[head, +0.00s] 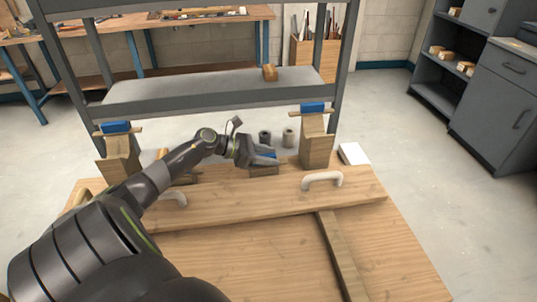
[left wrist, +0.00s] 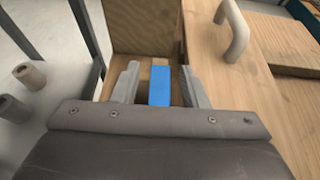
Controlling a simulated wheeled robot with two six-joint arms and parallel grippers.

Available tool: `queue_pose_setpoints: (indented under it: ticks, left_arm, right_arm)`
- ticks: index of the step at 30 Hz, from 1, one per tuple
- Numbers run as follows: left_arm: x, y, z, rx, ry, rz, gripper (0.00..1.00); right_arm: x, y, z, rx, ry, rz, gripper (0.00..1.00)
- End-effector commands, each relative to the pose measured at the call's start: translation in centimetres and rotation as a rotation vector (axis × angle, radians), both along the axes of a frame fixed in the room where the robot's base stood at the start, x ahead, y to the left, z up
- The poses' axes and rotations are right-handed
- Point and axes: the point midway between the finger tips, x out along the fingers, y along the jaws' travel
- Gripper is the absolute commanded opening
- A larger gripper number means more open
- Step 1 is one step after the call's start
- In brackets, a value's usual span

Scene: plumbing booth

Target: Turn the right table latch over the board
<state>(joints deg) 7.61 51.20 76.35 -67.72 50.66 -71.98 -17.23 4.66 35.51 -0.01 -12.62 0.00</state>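The board (head: 250,205) is a long wooden plank lying on the wooden table (head: 395,245), with two pale handles. The blue table latch (left wrist: 160,85) sits on a small wooden block beside the board's edge in the left wrist view. It lies roughly parallel to that edge and does not appear to cross over the board (left wrist: 215,60). In the head view the latch is mostly hidden by my left gripper (head: 266,156). In the wrist view my left gripper (left wrist: 162,84) is open, with one finger on each side of the latch and gaps showing. My right gripper is not in view.
Wooden posts with blue pieces on top stand at left (head: 120,155) and right (head: 316,145) behind the board. The right handle (head: 322,178) rises from the board near the gripper. A grey shelf rack (head: 215,98) and two small cylinders (head: 288,138) are behind.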

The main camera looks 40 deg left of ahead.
Motion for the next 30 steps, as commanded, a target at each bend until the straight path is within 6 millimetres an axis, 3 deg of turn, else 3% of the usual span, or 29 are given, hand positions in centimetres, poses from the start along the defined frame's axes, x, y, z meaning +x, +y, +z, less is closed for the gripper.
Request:
queue_pose_setpoints:
  ticks: [9, 18, 30]
  left_arm:
    - [0.14, -0.11, -0.1, 0.001, 0.001, 0.0, 0.4]
    - [0.12, -0.1, -0.1, 0.001, 0.0, 0.0, 0.01]
    - [0.12, -0.11, 0.0, 0.001, 0.002, 0.017, 0.0]
  right_arm:
    - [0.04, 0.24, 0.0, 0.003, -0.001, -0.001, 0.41]
    - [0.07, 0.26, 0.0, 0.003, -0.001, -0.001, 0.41]
    - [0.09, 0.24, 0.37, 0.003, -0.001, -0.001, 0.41]
